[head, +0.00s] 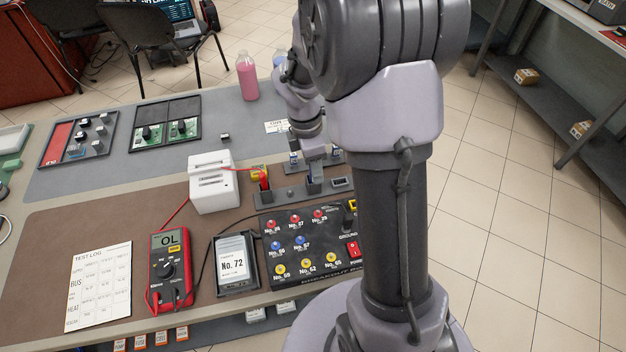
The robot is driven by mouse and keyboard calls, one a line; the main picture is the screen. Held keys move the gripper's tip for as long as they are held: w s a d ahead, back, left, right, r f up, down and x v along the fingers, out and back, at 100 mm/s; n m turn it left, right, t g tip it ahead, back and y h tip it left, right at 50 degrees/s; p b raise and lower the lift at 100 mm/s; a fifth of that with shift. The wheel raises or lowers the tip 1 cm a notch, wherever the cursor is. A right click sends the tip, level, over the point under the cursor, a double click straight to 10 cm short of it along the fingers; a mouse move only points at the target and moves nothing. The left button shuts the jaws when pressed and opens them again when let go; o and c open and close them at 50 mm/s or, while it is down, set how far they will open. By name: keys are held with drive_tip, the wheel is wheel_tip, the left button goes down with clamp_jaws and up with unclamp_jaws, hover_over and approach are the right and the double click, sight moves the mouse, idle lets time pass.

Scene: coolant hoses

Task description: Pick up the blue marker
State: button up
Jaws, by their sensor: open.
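I cannot make out a blue marker for certain. My gripper (312,168) points down over the grey fixture strip (280,195) behind the button panel. It is open, small in view and partly hidden behind my own arm. Small dark blue pieces stand close to it; I cannot tell what they are or whether it touches them.
A button panel (290,262), a labelled box (235,265), a red multimeter (170,270) and a test log sheet (99,285) line the front. A white box (212,185) stands behind them. A pink bottle (247,78) stands at the back. The grey mat's middle is mostly clear.

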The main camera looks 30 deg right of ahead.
drive_tip(key=shift+f, duration=0.5)
drive_tip(key=shift+r, duration=0.2)
drive_tip(key=shift+c, duration=0.6)
clamp_jaws()
